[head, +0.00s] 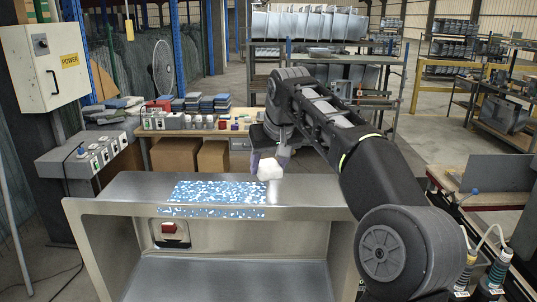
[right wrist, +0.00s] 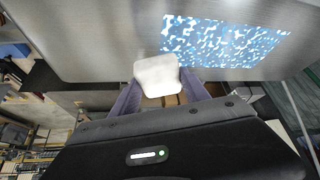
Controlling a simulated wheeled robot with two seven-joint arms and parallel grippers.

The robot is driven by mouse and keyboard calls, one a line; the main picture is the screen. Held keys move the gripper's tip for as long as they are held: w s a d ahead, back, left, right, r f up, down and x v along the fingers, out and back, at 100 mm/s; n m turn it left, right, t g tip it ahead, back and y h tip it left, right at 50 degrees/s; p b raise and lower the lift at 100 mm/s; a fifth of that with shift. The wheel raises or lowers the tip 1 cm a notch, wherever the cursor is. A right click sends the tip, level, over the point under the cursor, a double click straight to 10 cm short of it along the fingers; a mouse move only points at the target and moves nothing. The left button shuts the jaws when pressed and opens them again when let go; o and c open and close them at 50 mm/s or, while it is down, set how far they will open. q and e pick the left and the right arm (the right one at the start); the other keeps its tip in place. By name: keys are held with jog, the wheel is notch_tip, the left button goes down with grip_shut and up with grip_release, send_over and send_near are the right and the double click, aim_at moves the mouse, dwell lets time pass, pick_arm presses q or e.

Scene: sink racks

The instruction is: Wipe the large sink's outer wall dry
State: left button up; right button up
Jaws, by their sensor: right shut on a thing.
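The large sink (head: 120,188) is a grey stainless-steel body in the head view, with a broad flat face on top. A blue patch with white flecks (head: 215,192) covers the middle of this face and reaches its front edge; it also shows in the right wrist view (right wrist: 225,42). My right gripper (head: 269,160) is shut on a white block-like wiper (head: 270,170), at the patch's right end. In the right wrist view the wiper (right wrist: 157,74) sits between two purple fingers, beside the patch. Whether it touches the steel is unclear. My left gripper is out of view.
A red switch (head: 169,228) sits in the recess below the face. Behind the sink, a workbench (head: 205,131) holds stacked blocks and small parts. A power box (head: 45,68) stands at left. The steel left of the patch is clear.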

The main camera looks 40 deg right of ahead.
aim_at(258, 177)
jog(key=shift+f, duration=1.1)
jog(key=shift+f+b, duration=0.8)
jog(key=shift+f, duration=0.2)
jog(key=shift+w+a+r+p, duration=0.15)
jog(key=shift+w+a+p, duration=0.35)
jog(key=shift+w+a, duration=0.65)
jog(key=shift+a, duration=0.2)
jog(key=shift+w+a+p, duration=0.35)
jog(key=shift+w+a, duration=0.1)
jog(key=shift+a, duration=0.15)
jog(key=shift+w+a+f, duration=0.2)
jog(key=shift+w+a, duration=0.45)
jog(key=shift+a, duration=0.1)
jog(key=shift+a, duration=0.1)
